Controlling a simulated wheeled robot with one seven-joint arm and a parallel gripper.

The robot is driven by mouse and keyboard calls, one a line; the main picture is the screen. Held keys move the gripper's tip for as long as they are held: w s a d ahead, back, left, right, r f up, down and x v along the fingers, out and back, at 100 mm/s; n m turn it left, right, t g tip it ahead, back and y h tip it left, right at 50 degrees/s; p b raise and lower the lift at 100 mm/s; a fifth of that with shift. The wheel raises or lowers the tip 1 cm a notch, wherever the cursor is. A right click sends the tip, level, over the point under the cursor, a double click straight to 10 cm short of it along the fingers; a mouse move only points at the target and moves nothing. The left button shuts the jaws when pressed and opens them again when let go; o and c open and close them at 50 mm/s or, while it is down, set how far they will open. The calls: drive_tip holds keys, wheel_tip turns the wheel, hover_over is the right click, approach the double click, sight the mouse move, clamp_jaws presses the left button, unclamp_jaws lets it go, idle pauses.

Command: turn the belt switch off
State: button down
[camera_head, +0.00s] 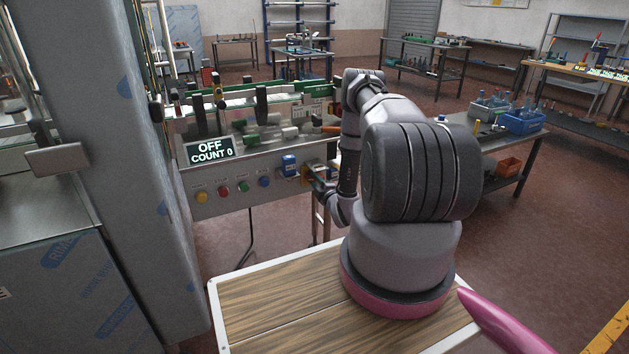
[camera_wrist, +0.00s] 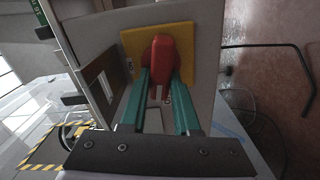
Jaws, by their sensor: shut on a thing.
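The belt switch shows in the wrist view as a red handle (camera_wrist: 162,56) on a yellow plate (camera_wrist: 186,42) fixed to a grey panel. My gripper (camera_wrist: 161,82) has its two green fingers closed on the sides of the red handle. In the head view my gripper (camera_head: 321,186) is at the right end of the control panel (camera_head: 230,191), where the arm and gripper largely hide the handle. The display (camera_head: 210,151) on the panel reads "OFF" and "COUNT 0".
Coloured buttons (camera_head: 224,190) and a blue control (camera_head: 289,165) sit on the panel left of my gripper. A tall steel cabinet (camera_head: 120,150) stands at the left. Floor between is clear.

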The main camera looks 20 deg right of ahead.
drive_tip(key=shift+f+n, duration=0.15)
drive_tip(key=shift+n, duration=1.05)
drive_tip(key=c, duration=0.6)
unclamp_jaws()
drive_tip(key=shift+c, duration=0.2)
drive_tip(key=s, duration=1.1)
drive_tip(key=shift+d, duration=0.15)
